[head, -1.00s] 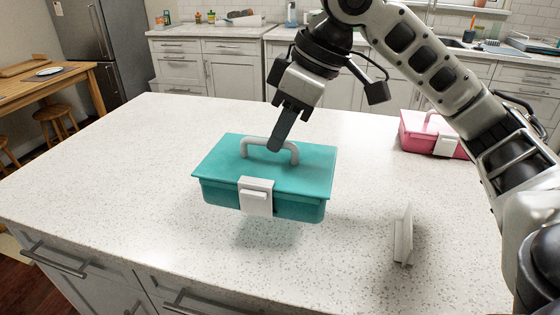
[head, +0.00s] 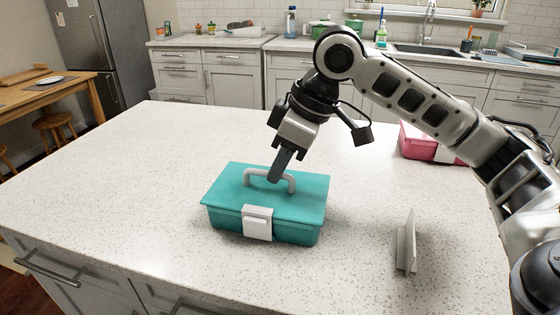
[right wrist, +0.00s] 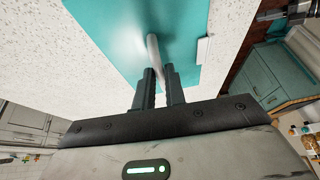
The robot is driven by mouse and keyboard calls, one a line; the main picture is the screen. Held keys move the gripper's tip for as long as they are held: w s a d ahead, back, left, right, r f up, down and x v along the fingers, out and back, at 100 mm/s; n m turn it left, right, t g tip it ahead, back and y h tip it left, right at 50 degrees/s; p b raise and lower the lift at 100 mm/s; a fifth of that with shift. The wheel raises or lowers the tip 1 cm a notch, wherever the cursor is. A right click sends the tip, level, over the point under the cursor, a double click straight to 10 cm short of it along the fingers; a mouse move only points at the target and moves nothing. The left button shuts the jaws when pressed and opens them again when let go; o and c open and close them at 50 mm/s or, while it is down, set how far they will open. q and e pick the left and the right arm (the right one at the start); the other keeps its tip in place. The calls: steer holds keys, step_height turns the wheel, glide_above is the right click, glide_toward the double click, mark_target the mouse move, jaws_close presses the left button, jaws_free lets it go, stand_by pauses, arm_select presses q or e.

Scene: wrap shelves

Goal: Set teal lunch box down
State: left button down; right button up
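The teal lunch box (head: 262,205) sits upright on the speckled white counter (head: 130,190), with no clear gap under it. It has a grey arched handle (head: 256,172) on its lid and a white latch (head: 257,223) at the front. My right gripper (head: 274,176) points down at the handle from above. In the right wrist view its two fingers (right wrist: 159,80) stand on either side of the handle (right wrist: 153,48), closed on it. The teal lid (right wrist: 120,30) lies beyond them. My left gripper is not in view.
A pink lunch box (head: 420,142) stands at the counter's back right, partly behind my right arm. A thin white upright piece (head: 406,242) stands to the right of the teal box. The counter to the left is clear.

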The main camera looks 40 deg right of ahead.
steer(key=shift+o, duration=1.4)
steer(key=shift+r, duration=0.25)
steer(key=p+v, duration=0.2)
steer(key=v, duration=1)
steer(key=shift+f, duration=0.15)
